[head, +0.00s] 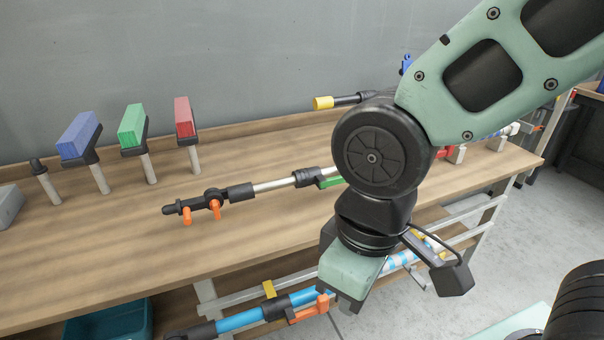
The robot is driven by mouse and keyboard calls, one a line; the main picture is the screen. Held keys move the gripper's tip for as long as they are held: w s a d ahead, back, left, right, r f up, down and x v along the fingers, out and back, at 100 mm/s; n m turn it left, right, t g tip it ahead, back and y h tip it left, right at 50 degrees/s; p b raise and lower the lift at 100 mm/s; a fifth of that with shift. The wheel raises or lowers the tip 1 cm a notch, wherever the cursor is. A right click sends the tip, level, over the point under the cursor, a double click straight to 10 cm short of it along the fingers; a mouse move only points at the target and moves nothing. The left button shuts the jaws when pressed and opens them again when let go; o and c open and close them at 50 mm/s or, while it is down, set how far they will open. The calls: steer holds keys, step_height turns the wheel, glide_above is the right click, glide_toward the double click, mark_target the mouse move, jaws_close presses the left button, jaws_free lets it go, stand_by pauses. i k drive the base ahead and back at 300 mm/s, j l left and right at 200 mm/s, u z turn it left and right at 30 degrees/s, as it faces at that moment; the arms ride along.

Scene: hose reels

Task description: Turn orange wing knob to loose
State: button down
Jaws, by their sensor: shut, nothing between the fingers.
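An orange winged piece (309,311) sits on a black clamp on the blue tube (238,319), low in the head view below the bench's front edge. Two smaller orange knobs (187,216) and (215,209) hang from a black fitting (196,204) on a rod above the bench. I cannot tell which of these is the task's knob. My gripper (346,304) is shut and empty, pointing down just right of the orange winged piece. Its fingertips are hardly visible, and I cannot tell whether it touches that piece.
The wooden bench (90,260) carries posts with blue (80,137), green (132,125) and red (183,116) blocks. A yellow-ended rod (323,103) is behind my arm. A teal bin (108,322) is below the bench. Grey floor (510,225) is clear at right.

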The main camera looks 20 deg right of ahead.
mark_target(214, 205)
steer(key=l+u, duration=0.15)
steer(key=u, duration=0.25)
steer(key=l+u, duration=0.2)
steer(key=u, duration=0.15)
steer(key=i+l, duration=0.05)
